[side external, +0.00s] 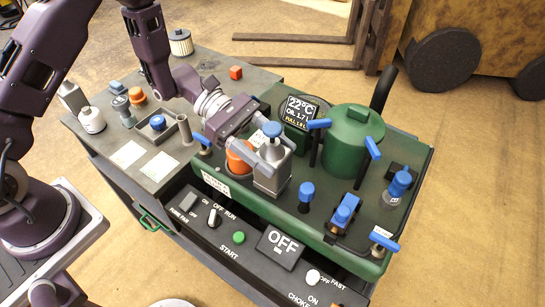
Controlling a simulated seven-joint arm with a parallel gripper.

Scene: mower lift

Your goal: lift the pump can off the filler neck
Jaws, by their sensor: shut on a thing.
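The pump can is a grey, boxy can (271,181) with a blue cap on top, near the middle of the side external view. My gripper (275,151) reaches it from the upper left and is shut on its upper part, one finger on the near side and one on the far side. The can looks upright over the green deck, close to its front edge. I cannot make out the filler neck; it may be hidden under the can. Whether the can's base touches anything below cannot be told.
An orange round part (239,158) is close left of the can. A green tank (352,141), a display (301,109) and several blue-handled levers stand behind and right. A black control panel (240,237) runs along the front. A grey side table (158,139) with small items is left.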

